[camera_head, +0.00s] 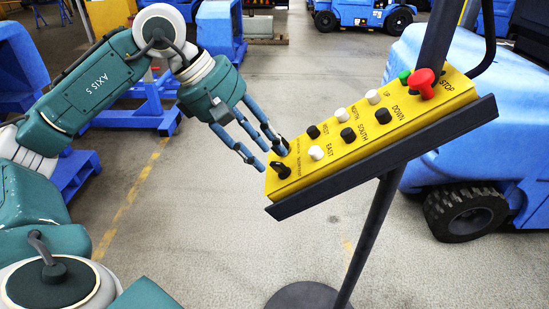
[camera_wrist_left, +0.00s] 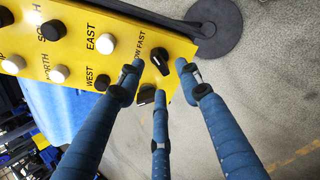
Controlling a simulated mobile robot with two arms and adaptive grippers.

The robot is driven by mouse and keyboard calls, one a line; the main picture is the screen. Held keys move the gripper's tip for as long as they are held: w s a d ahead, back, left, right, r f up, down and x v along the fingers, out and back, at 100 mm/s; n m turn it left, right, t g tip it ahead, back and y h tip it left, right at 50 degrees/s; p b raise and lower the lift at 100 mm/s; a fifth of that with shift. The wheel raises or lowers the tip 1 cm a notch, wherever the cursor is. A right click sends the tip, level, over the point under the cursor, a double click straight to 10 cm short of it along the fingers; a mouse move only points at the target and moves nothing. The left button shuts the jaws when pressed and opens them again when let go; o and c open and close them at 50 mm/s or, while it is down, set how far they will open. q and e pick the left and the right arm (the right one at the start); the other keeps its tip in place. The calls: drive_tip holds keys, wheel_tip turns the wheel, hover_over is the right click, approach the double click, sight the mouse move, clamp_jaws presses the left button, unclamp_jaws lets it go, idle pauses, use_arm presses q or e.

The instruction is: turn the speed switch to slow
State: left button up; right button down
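The yellow control box (camera_head: 330,160) hangs tilted on a dark stand. The speed switch (camera_head: 281,170) is a black rotary knob near the box's lower left end. In the left wrist view the speed switch (camera_wrist_left: 161,65) has a label ending in "OW FAST", partly hidden by a finger; its handle lies diagonally. A second black knob (camera_wrist_left: 147,94) sits beside it, partly behind a finger. My left gripper (camera_head: 271,156) is open, with its three blue fingers spread around the box's end. In the left wrist view its fingertips (camera_wrist_left: 158,76) surround the speed switch; contact cannot be told.
White and black buttons (camera_head: 316,153) line the box, with a red stop button (camera_head: 424,82) at its far end. The stand's pole (camera_head: 372,235) rises from a round base (camera_head: 307,296). A blue vehicle (camera_head: 470,150) stands at the right. Open floor lies left of the stand.

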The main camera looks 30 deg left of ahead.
sight(274, 162)
use_arm(q)
drive_tip(key=x, duration=0.2)
drive_tip(key=shift+w+d+f, duration=0.15)
drive_tip(key=shift+d+f, duration=0.05)
drive_tip(key=shift+d, duration=0.05)
drive_tip(key=shift+w+d+f, duration=0.15)
drive_tip(key=shift+w+f, duration=0.05)
drive_tip(key=shift+f, duration=0.25)
use_arm(e)
drive_tip(key=shift+w+d+r, duration=0.2)
drive_tip(key=shift+w+d, duration=0.6)
drive_tip(key=shift+d, duration=0.2)
use_arm(q)
clamp_jaws()
use_arm(e)
drive_tip(key=shift+a, duration=0.15)
drive_tip(key=shift+a, duration=0.1)
